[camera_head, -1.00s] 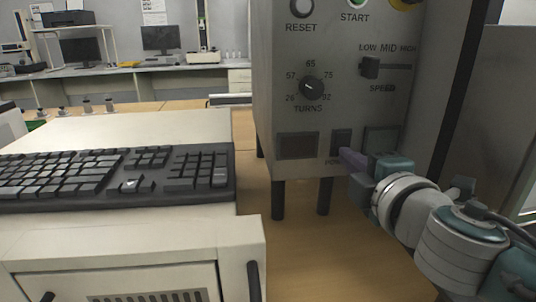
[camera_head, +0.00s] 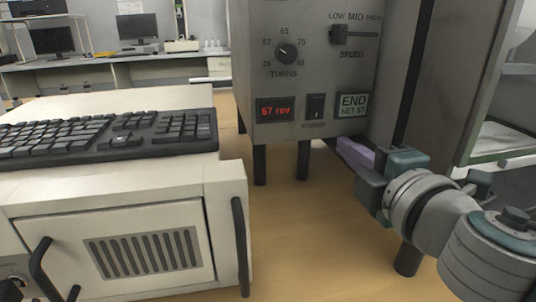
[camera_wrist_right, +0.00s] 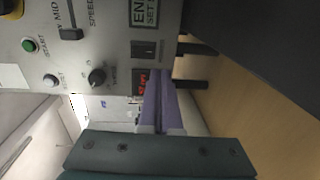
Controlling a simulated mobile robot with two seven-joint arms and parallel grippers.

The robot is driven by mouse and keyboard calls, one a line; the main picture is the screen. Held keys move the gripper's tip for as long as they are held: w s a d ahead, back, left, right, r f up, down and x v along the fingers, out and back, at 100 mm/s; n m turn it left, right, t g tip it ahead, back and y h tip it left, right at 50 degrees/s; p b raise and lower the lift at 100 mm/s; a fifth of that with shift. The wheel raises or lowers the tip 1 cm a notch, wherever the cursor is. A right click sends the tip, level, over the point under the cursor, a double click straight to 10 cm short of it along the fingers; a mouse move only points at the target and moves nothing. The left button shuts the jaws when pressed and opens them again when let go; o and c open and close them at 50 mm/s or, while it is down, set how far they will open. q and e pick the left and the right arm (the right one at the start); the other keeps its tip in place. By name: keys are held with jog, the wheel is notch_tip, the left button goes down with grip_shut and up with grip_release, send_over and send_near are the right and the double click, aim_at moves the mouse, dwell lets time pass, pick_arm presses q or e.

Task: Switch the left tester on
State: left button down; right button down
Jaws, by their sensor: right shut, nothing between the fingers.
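The grey tester (camera_head: 330,75) stands on dark legs in the head view. Its display (camera_head: 276,110) is lit red and reads "57 rev". The black power switch (camera_head: 316,106) sits right of the display, and a lit panel (camera_head: 352,105) reads "END SET 57". The turns knob (camera_head: 287,54) and the speed slider (camera_head: 340,34) are above. My right gripper (camera_head: 352,150) is shut and empty, just below and right of the switch, apart from it. In the right wrist view its purple fingers (camera_wrist_right: 160,105) lie below the switch (camera_wrist_right: 144,49) in the picture. My left gripper is out of view.
A cream cabinet (camera_head: 120,190) with handles stands at left, with a black keyboard (camera_head: 105,135) on top. Monitors (camera_head: 137,27) stand on a bench at the back.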

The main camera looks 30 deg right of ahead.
jog(key=s, duration=0.3)
jog(key=s+a, duration=0.1)
jog(key=shift+s+f+b, duration=0.2)
jog(key=shift+f+b, duration=0.1)
jog(key=shift+f, duration=0.1)
jog(key=shift+a, duration=0.1)
